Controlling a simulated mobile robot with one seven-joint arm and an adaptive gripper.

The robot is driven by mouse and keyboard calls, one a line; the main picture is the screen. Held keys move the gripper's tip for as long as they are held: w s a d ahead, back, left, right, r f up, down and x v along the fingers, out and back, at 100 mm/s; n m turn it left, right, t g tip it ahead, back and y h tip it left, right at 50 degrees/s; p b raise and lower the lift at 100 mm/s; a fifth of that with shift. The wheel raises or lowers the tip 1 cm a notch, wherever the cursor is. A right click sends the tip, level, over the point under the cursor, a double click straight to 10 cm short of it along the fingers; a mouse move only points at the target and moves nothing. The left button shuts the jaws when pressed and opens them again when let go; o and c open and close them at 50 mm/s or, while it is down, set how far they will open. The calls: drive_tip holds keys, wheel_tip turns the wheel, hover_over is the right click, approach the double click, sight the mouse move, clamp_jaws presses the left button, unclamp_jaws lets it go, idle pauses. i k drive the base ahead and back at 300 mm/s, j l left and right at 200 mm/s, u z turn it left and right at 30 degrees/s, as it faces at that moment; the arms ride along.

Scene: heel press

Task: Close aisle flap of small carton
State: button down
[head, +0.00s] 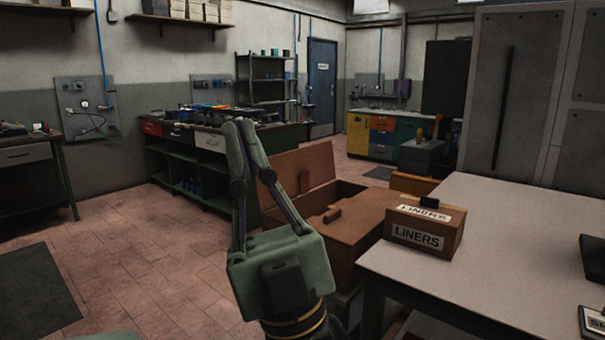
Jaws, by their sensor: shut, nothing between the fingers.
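An open brown carton (378,216) stands at the centre right, left of the pale table. One flap (303,171) stands raised at its far left side. The flap on the near right side lies flat across the top. A small brown block or tab (332,215) shows near the opening. My gripper (240,124) points upward in front of the carton's left side, with its fingertips together and empty. In the picture its fingertips are left of the raised flap, apart from it. My gripper and wrist hide the carton's left front part.
A brown box labelled LINERS (426,236) with a black top piece sits on the pale table (510,235), close to the carton's right. A green workbench (190,160) stands behind. Tiled floor (130,245) at the left is clear, apart from a dark mat (35,290).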

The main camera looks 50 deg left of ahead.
sight(319, 158)
drive_tip(key=k+j, duration=0.1)
drive_tip(key=j, duration=0.45)
drive_tip(key=k+j, duration=0.1)
drive_tip(key=j, duration=0.45)
drive_tip(key=k+j, duration=0.1)
drive_tip(key=j, duration=0.45)
drive_tip(key=k+j, duration=0.1)
drive_tip(key=j, duration=1)
drive_tip(key=k+j, duration=0.15)
drive_tip(key=j, duration=0.4)
drive_tip(key=k+j, duration=0.1)
drive_tip(key=j, duration=0.45)
drive_tip(key=k+j, duration=0.1)
drive_tip(key=j, duration=0.45)
drive_tip(key=i+l, duration=0.1)
drive_tip(key=l, duration=0.2)
drive_tip(key=i+l, duration=0.1)
drive_tip(key=l, duration=0.2)
drive_tip(key=l+z, duration=0.1)
drive_tip(key=l, duration=0.2)
drive_tip(key=i, duration=0.05)
